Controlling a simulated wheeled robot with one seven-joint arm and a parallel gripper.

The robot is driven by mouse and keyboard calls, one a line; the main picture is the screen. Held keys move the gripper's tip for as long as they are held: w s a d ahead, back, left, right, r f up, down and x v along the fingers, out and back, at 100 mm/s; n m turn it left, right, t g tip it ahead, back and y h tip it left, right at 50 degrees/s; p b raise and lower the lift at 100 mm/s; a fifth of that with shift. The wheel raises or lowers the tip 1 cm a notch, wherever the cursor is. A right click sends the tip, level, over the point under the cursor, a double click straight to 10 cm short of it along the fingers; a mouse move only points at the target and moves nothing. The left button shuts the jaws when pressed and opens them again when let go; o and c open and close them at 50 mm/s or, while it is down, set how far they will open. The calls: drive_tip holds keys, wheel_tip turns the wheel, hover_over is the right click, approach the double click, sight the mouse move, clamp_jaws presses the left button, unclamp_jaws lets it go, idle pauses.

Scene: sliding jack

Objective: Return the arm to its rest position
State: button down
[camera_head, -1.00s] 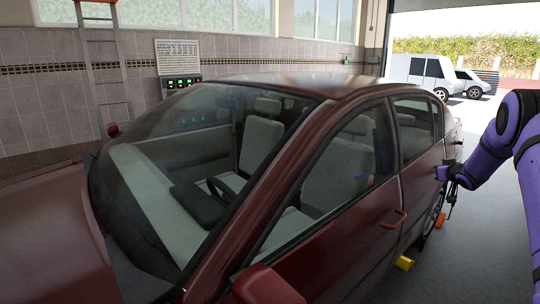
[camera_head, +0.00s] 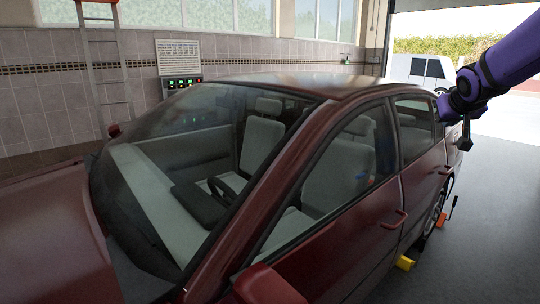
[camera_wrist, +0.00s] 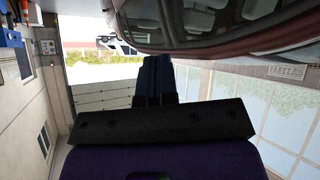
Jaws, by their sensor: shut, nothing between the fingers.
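My purple arm reaches in from the upper right of the head view. My gripper (camera_head: 465,143) hangs beside the rear side of the dark red car (camera_head: 345,240), and the picture does not show clearly whether it touches the car. In the wrist view, the dark gripper fingers (camera_wrist: 155,75) are together with nothing between them. The wrist picture is upside down, with the car (camera_wrist: 220,42) along its top.
A yellow block (camera_head: 404,263) and an orange piece (camera_head: 440,219) sit low beside the car near the rear wheel. A ladder (camera_head: 102,70) leans on the tiled wall at left. A white van (camera_head: 420,72) stands outside. Grey floor (camera_head: 495,220) at right is clear.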

drive_tip(key=s+a+f+g+y, duration=0.1)
drive_tip(key=s+a, duration=0.4)
drive_tip(key=s, duration=0.7)
drive_tip(key=s+a+f+n+g+y, duration=0.1)
drive_tip(key=s+a, duration=0.4)
drive_tip(key=s, duration=0.7)
drive_tip(key=s+a+f+g+y, duration=0.1)
drive_tip(key=s+a+f+g, duration=0.2)
drive_tip(key=s, duration=0.8)
drive_tip(key=a, duration=0.2)
drive_tip(key=shift+s+a+n+y, duration=0.3)
drive_tip(key=shift+s+a, duration=0.1)
drive_tip(key=shift+f, duration=0.1)
